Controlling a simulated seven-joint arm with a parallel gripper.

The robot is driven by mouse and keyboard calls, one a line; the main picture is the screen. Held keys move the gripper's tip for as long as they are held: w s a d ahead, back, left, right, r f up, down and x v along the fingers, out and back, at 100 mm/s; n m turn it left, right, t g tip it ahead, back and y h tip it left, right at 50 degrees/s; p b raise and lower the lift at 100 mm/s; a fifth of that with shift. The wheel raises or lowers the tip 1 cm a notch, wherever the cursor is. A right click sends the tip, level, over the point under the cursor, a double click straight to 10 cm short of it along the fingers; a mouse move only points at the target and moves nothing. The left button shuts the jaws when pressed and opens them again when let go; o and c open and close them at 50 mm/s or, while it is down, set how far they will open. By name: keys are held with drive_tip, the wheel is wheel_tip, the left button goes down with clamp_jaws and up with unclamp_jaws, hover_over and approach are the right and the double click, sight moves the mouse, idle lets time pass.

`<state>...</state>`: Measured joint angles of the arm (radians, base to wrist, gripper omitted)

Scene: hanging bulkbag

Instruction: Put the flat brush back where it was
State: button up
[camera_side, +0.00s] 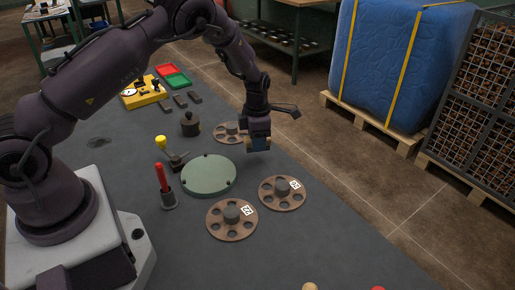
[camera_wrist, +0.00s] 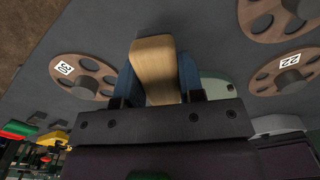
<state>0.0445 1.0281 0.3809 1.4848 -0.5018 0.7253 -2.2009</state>
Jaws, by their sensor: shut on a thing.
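My gripper (camera_side: 258,143) is shut on a wooden piece, which I take to be the flat brush (camera_side: 262,144). In the wrist view the brush (camera_wrist: 155,62) shows as a pale, flat wooden handle pointing away between the two blue-padded fingers. Its bristles are not clear in either view. The gripper holds it over the dark grey bench, to the right of the green round disc (camera_side: 209,174) and among the brown wheels. I cannot tell whether it touches the bench.
Labelled brown wheels (camera_side: 232,221), (camera_side: 283,192) lie in front, another (camera_side: 229,133) behind. A red-handled tool (camera_side: 162,178), a yellow-knobbed lever (camera_side: 161,143) and a dark weight (camera_side: 190,126) stand left. A yellow box (camera_side: 143,93) is further back. The blue bulk bag (camera_side: 397,60) is beyond the bench.

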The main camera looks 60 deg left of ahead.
drive_tip(key=shift+w+f, duration=0.1)
drive_tip(key=shift+f, duration=1.55)
drive_tip(key=shift+f, duration=0.1)
drive_tip(key=o, duration=0.9)
